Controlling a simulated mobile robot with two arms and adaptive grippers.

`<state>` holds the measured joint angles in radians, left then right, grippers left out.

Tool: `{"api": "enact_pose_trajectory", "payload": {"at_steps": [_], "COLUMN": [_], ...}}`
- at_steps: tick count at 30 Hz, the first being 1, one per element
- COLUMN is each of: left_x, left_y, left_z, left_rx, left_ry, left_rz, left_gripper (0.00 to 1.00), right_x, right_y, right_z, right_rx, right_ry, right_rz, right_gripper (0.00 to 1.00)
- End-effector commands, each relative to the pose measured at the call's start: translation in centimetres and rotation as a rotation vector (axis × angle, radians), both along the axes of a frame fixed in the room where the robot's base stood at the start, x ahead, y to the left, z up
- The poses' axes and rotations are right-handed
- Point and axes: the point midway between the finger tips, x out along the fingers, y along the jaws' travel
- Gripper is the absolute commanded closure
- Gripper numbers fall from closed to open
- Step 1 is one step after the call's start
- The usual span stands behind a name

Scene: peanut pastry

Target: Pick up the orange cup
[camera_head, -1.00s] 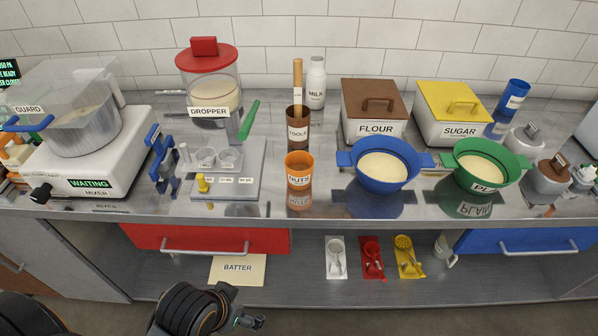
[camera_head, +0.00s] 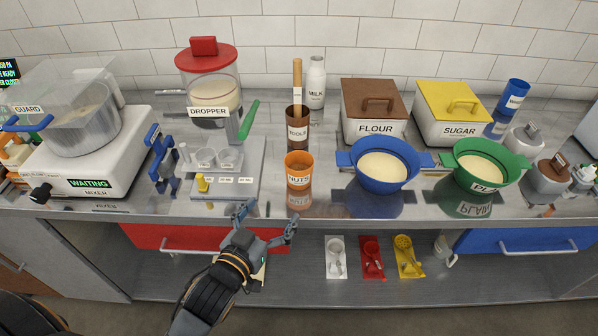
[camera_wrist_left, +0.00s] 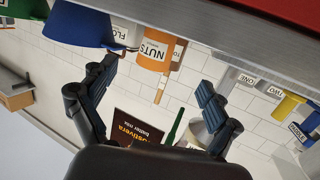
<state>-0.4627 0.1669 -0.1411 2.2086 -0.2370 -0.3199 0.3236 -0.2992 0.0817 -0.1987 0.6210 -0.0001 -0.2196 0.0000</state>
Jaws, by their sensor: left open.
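The orange cup (camera_head: 299,163), labelled NUTS, stands upright on the steel counter near its front edge. It also shows in the left wrist view (camera_wrist_left: 151,60), upside down and beyond the fingers, towards the top. My left gripper (camera_head: 266,222) is open and empty, with its fingers spread at the counter's front edge. It is in front of the cup and a little to its left, apart from it. In the left wrist view my gripper's open fingers (camera_wrist_left: 152,95) stand on both sides with nothing between them. My right gripper is not in view.
A brown tools holder (camera_head: 298,131) stands behind the cup. A blue bowl (camera_head: 357,175) is to its right, and a grey dispensing stand (camera_head: 240,188) is to its left. The counter's front edge (camera_head: 330,221) lies close to my gripper. A shelf with small scoops is below.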

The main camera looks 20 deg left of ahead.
Motion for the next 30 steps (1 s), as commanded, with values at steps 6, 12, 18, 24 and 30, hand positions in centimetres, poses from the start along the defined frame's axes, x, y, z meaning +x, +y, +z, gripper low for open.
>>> {"api": "enact_pose_trajectory", "payload": {"at_steps": [6,12,18,24,30], "left_x": [4.0,6.9,8.1,10.9,12.8], "left_y": [-0.4,-0.8,-0.9,-1.4,-1.6], "left_z": [-0.3,-0.8,-1.0,-0.8,-1.4], "left_rx": [0.002,0.001,0.001,0.001,0.001], "left_ry": [-0.004,-0.002,-0.001,-0.001,0.001], "left_rz": [0.001,0.0,0.001,0.001,0.001], "left_gripper": [0.11,0.11,0.11,0.11,0.11], "right_x": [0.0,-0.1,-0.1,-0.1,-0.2], "right_y": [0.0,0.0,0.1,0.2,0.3], "right_z": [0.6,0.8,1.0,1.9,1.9], "right_rx": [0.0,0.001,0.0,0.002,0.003], "right_ry": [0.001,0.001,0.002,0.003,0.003], "right_rz": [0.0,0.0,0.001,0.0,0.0], "right_gripper": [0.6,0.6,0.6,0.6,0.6]}}
